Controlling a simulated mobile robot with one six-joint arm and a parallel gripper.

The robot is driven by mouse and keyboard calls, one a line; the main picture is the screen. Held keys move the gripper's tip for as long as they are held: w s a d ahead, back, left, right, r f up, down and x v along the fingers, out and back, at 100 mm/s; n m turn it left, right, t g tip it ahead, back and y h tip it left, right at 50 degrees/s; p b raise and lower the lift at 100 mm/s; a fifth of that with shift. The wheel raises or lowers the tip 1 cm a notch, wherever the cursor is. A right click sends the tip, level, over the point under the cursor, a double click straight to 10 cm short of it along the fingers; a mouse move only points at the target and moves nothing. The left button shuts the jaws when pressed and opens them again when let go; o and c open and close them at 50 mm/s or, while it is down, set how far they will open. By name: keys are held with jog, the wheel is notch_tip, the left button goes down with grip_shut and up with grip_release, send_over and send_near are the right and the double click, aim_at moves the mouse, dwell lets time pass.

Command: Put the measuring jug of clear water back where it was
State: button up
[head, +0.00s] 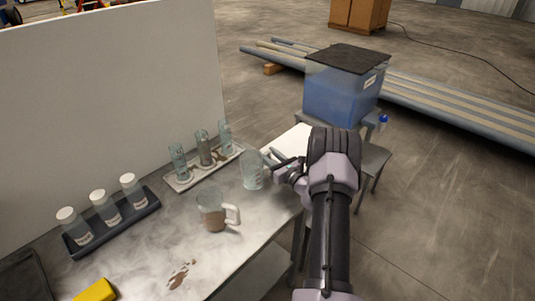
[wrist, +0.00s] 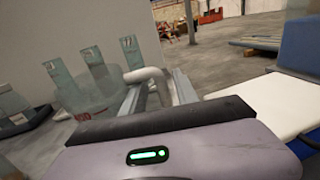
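The clear measuring jug (head: 252,171) is at the right part of the bench, upright or nearly so. In the wrist view, its see-through body (wrist: 88,97) is left of the fingers and its white handle (wrist: 150,74) lies between them. My gripper (head: 281,166) reaches in from the right and appears closed on that handle. I cannot tell whether the jug's base touches the bench. A second jug (head: 213,216), with brown contents and a white handle, stands nearer on the bench (head: 240,245).
Several glass cylinders stand in a pale tray (head: 180,184) behind the jugs. White-capped bottles stand in a dark tray (head: 112,232) at left. A white surface (head: 292,140) lies beyond my gripper. A blue tank (head: 342,92) stands behind.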

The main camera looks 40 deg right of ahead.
jog(key=s, duration=0.3)
jog(key=s+a+p, duration=0.1)
jog(key=s, duration=0.3)
jog(key=s+p, duration=0.1)
jog(key=s, duration=0.3)
jog(key=shift+s+a, duration=0.15)
jog(key=w+a+r+n+g+y, duration=0.1)
jog(key=w+a+r+n+y, duration=0.3)
jog(key=a, duration=0.3)
jog(key=w+a+r+n+g+y, duration=0.1)
jog(key=w+a+r+n+y, duration=0.1)
jog(key=a+r+n+y, duration=0.3)
jog(key=s+a+r+n+g+y, duration=0.2)
jog(key=a+r+n+g, duration=0.25)
jog(key=a, duration=0.75)
jog(key=s+a+r+n+g+y, duration=0.25)
jog(key=a+r+n, duration=0.3)
jog(key=a, duration=0.55)
jog(key=s+a+r+n+g+h, duration=0.2)
jog(key=s+a+n+g+h, duration=0.3)
jog(key=s+a+n, duration=0.6)
jog(key=s+d+r+n+t+h+b, duration=0.1)
jog(key=s+d+n+t+h, duration=0.1)
jog(key=s, duration=0.7)
jog(key=shift+s+d+r+n+h, duration=0.2)
jog(key=shift+d+n+h, duration=0.4)
jog(key=shift+h, duration=0.55)
